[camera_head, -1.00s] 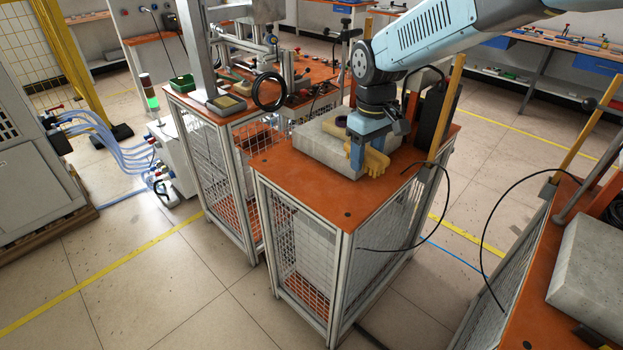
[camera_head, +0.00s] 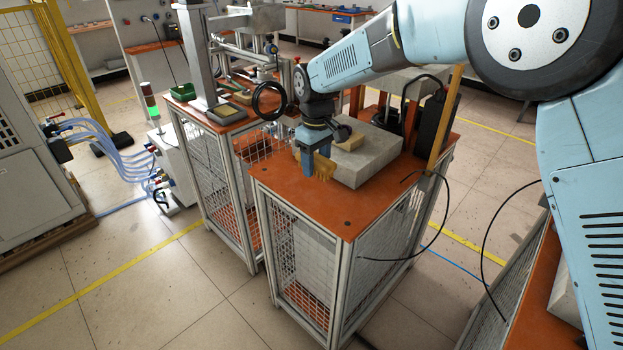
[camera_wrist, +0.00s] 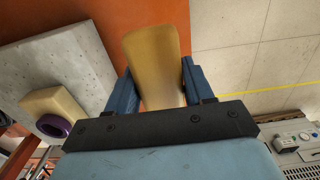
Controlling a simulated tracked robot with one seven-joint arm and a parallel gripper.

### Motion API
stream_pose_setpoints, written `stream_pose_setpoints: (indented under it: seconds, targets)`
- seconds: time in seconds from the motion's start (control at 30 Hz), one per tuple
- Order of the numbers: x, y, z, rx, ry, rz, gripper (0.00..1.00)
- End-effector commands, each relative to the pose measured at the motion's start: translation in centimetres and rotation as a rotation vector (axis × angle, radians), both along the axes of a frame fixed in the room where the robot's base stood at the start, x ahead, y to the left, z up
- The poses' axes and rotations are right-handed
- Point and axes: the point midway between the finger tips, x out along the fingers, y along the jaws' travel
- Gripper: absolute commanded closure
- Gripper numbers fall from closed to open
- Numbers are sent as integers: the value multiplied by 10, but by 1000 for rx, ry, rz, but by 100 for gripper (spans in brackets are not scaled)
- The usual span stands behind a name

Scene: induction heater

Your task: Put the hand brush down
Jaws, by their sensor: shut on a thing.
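The hand brush (camera_head: 324,168) is yellowish with short bristles. My gripper (camera_head: 308,165) has its blue fingers shut on it, low over the left part of the orange-topped cage table (camera_head: 300,190). In the wrist view the brush's tan body (camera_wrist: 155,62) sits between the two fingers (camera_wrist: 157,85), with orange tabletop beyond it. I cannot tell whether the brush touches the tabletop.
A grey stone block (camera_head: 372,158) lies just right of the brush. A yellow block (camera_wrist: 58,104) and a purple ring (camera_wrist: 52,125) show beside it. A wooden post (camera_head: 442,118) and black cable (camera_head: 448,200) stand at the right edge. The front tabletop is clear.

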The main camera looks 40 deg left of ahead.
Motion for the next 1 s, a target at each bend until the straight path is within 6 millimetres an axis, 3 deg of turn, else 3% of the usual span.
stream_pose_setpoints:
  seconds: [0.2,0.4,0.63,0.83,1.0]
  targets:
    - [14,24,-35,-2,1,0,86]
    - [21,36,-50,1,1,1,86]
    - [25,43,-61,0,1,0,86]
    - [25,41,-87,-1,0,-1,86]
    - [25,41,-89,1,-1,-1,86]
